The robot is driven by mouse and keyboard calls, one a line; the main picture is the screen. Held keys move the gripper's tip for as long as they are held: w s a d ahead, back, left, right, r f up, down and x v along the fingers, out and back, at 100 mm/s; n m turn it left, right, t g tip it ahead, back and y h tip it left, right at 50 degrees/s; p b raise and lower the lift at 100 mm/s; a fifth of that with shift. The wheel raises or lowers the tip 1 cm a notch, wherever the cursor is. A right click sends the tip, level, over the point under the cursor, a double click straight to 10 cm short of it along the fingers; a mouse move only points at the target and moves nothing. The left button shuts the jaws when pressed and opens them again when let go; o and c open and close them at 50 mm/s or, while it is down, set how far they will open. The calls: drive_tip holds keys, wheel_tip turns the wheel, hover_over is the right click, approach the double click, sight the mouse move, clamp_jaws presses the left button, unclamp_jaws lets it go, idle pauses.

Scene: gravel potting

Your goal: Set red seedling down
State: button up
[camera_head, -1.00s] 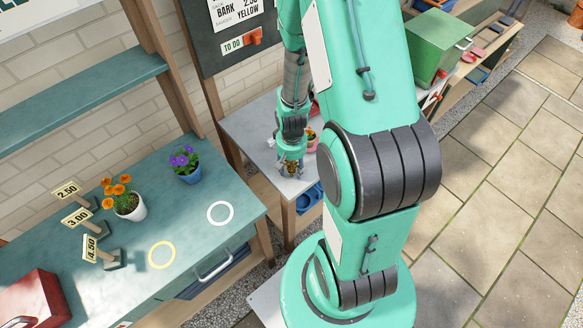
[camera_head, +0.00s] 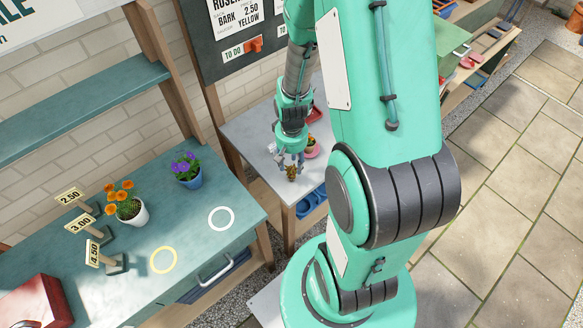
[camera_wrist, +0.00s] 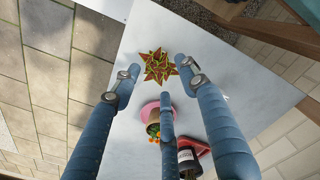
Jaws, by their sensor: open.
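The red seedling (camera_wrist: 158,62), a small red-and-green rosette, stands on the grey table (camera_wrist: 100,130) near its front edge. In the head view the seedling (camera_head: 291,173) shows just below my gripper (camera_head: 290,158). In the wrist view my gripper (camera_wrist: 159,78) is open, with blue-grey fingers spread to the left, right and near side of the seedling. The fingertips look apart from its leaves. The base of the seedling is hidden under its leaves.
A pink pot (camera_head: 312,153) with a plant stands close behind my gripper, with a dark labelled container (camera_wrist: 190,158) and a red item by it. The green bench at left holds flower pots (camera_head: 188,177), price signs, a white ring (camera_head: 221,209) and a yellow ring (camera_head: 163,248).

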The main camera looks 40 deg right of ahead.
wheel_tip(320, 180, up, 5)
drive_tip(key=shift+p, duration=0.35)
drive_tip(key=shift+r, duration=0.1)
idle(0.5)
drive_tip(key=shift+w+a+r, duration=0.1)
drive_tip(key=shift+r, duration=0.15)
drive_tip(key=a+r+n+t, duration=0.1)
drive_tip(key=a+r, duration=0.3)
drive_tip(key=r, duration=0.6)
drive_tip(key=a+r+n+t, duration=0.15)
drive_tip(key=a+r, duration=0.35)
drive_tip(key=r, duration=0.5)
drive_tip(key=s+a+r+n+t, duration=0.1)
drive_tip(key=s+a+r, duration=0.3)
drive_tip(key=r, duration=0.4)
drive_tip(key=s+a+r+n+t, duration=0.1)
drive_tip(key=s+a+r+t, duration=0.1)
drive_tip(key=s+a+r, duration=0.2)
drive_tip(key=v, duration=0.4)
drive_tip(key=shift+s+a, duration=0.3)
drive_tip(key=shift+a, duration=0.1)
